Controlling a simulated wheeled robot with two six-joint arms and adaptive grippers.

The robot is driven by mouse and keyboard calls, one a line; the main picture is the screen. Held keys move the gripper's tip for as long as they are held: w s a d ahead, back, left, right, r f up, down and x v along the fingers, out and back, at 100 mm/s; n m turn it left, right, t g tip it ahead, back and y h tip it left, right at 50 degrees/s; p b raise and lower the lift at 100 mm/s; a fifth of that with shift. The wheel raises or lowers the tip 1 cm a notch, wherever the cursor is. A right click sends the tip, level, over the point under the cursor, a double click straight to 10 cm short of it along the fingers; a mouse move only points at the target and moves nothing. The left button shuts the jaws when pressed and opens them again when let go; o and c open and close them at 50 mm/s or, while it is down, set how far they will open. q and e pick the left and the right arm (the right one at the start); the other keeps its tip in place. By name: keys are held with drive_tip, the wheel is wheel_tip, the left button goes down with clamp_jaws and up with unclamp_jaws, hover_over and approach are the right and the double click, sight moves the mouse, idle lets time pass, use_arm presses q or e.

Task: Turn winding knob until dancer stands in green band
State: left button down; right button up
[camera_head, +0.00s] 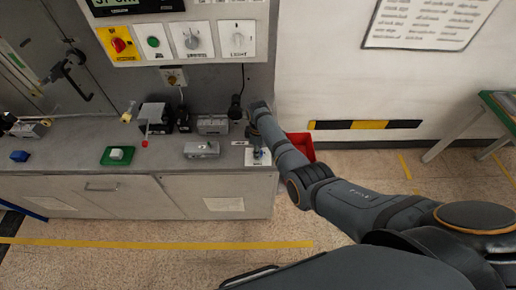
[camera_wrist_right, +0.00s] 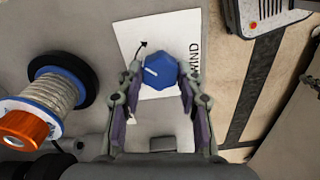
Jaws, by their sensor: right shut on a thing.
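The blue winding knob (camera_wrist_right: 160,72) has a white pointer line and sits on a white card marked WIND (camera_wrist_right: 180,28) with a curved arrow. My right gripper (camera_wrist_right: 162,86) is shut on the knob, one finger on each side of it. In the head view my right gripper (camera_head: 258,150) is at the right end of the bench, over the white card (camera_head: 262,162), and largely covers the knob. A thin rod with a red tip (camera_head: 145,143) stands mid-bench; I cannot tell whether it is the dancer. I cannot make out a green band. My left gripper is not in view.
Beside the knob, a spool (camera_wrist_right: 60,92) with an orange end stands close to my right gripper. A grey box (camera_head: 202,149) and a green tray (camera_head: 106,157) are on the bench. A red bin (camera_head: 302,146) is beyond the bench's right end. A control panel (camera_head: 205,38) hangs above.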

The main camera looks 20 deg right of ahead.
drive_tip(key=m+p, duration=0.1)
drive_tip(key=m, duration=0.2)
drive_tip(key=shift+r+m, duration=0.1)
drive_tip(key=shift+m, duration=1.9)
drive_tip(key=o, duration=1.2)
wheel_tip(320, 180, up, 12)
drive_tip(key=shift+f, duration=0.1)
